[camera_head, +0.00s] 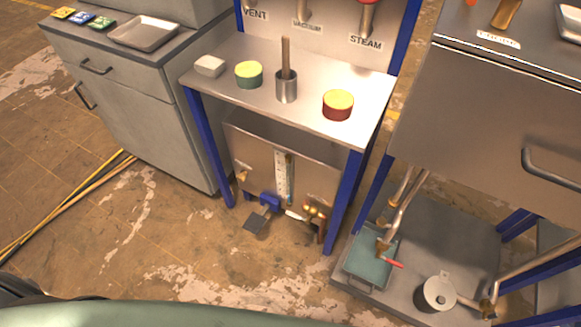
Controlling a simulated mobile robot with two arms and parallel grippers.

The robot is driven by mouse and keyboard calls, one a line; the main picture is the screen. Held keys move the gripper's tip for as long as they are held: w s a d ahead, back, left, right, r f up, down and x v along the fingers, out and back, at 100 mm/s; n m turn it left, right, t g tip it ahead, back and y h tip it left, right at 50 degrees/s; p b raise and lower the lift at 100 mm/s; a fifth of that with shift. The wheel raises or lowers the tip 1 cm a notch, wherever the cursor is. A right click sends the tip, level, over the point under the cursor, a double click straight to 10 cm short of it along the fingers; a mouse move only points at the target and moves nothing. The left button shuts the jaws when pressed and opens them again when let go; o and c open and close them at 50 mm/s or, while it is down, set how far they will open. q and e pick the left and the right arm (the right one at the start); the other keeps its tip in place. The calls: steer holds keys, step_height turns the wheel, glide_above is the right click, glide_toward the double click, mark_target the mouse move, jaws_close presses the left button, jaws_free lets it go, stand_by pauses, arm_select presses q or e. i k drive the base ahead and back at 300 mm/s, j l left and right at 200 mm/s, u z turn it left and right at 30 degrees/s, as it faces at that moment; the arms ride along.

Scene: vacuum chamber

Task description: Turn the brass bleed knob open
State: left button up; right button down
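Small brass fittings (316,210) show low on the right side of the steel tank (320,180) under the middle table. Another small brass fitting (242,172) is on the tank's left side. A brass lever (507,13) stands on the right cabinet top behind a small label, and a brass valve (487,309) sits on the pipe at lower right. I cannot tell which of these is the bleed knob, or how far it is turned. Neither of my grippers is in view.
The blue-legged table (225,103) holds a white block, two round yellow-topped pieces and a steel cup with a stick. A foot pedal (257,220) is below. A teal tray (370,268) and metal pot (436,294) stand lower right. Floor at left is mostly clear, except cables (70,208).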

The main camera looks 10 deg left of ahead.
mark_target(241, 177)
steer(key=i+j, duration=0.1)
steer(key=j, duration=0.95)
steer(key=i+j, duration=0.15)
steer(key=j, duration=0.4)
steer(key=z, duration=0.05)
